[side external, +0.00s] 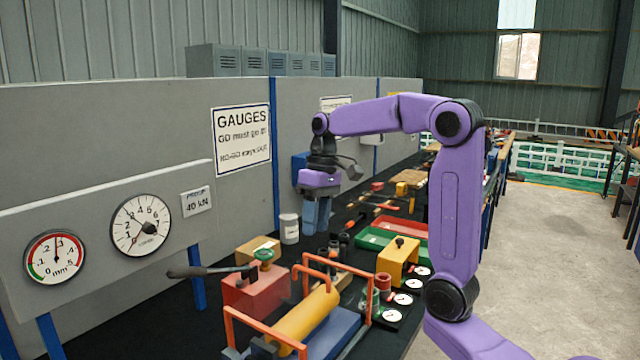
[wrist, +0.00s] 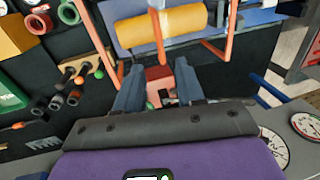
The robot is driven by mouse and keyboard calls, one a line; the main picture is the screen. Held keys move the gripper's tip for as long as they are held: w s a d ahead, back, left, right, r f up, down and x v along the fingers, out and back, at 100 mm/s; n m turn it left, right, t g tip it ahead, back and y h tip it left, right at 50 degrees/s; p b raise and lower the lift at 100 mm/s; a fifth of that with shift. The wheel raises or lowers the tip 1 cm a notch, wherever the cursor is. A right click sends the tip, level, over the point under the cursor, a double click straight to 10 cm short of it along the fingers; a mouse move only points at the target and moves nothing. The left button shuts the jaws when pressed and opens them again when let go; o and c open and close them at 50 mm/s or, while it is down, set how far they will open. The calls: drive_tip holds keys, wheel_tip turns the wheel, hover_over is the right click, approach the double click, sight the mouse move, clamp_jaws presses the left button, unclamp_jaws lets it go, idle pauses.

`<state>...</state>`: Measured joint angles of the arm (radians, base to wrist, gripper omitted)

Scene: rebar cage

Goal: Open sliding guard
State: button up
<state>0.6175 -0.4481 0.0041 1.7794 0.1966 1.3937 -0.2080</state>
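The likely sliding guard is an orange tube frame (side external: 340,272) around a yellow cylinder (side external: 306,318) on a blue base (side external: 335,338). In the wrist view the yellow cylinder (wrist: 182,24) is at the top, with an orange bar (wrist: 158,38) crossing it. I cannot tell which part slides. My gripper (side external: 317,220) hangs fingers down above the bench, behind and above the frame, touching nothing that I can see. In the wrist view my gripper's fingers (wrist: 159,92) are apart, with nothing held. A red block (wrist: 158,80) shows beyond them.
A red press block (side external: 256,296) with a long dark lever (side external: 210,271) stands left of the frame. A yellow block (side external: 398,262) and small dials (side external: 403,299) are on its right. Red and green trays (side external: 400,226) lie behind. A gauge panel (side external: 100,235) stands at left.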

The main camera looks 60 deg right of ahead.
wheel_tip(320, 180, up, 8)
drive_tip(key=d, duration=0.1)
drive_tip(key=shift+d+r, duration=0.2)
drive_tip(key=shift+d, duration=0.15)
idle(0.3)
drive_tip(key=s+a+f+n+h, duration=0.1)
drive_tip(key=s+a+f+n, duration=0.55)
drive_tip(key=a, duration=0.65)
drive_tip(key=s+a+f+n, duration=0.3)
drive_tip(key=s+f+n, duration=0.3)
drive_tip(key=s+f, duration=0.7)
drive_tip(key=s, duration=0.4)
drive_tip(key=shift+s+f+h, duration=0.15)
drive_tip(key=shift+f+h, duration=0.05)
drive_tip(key=shift+h, duration=0.2)
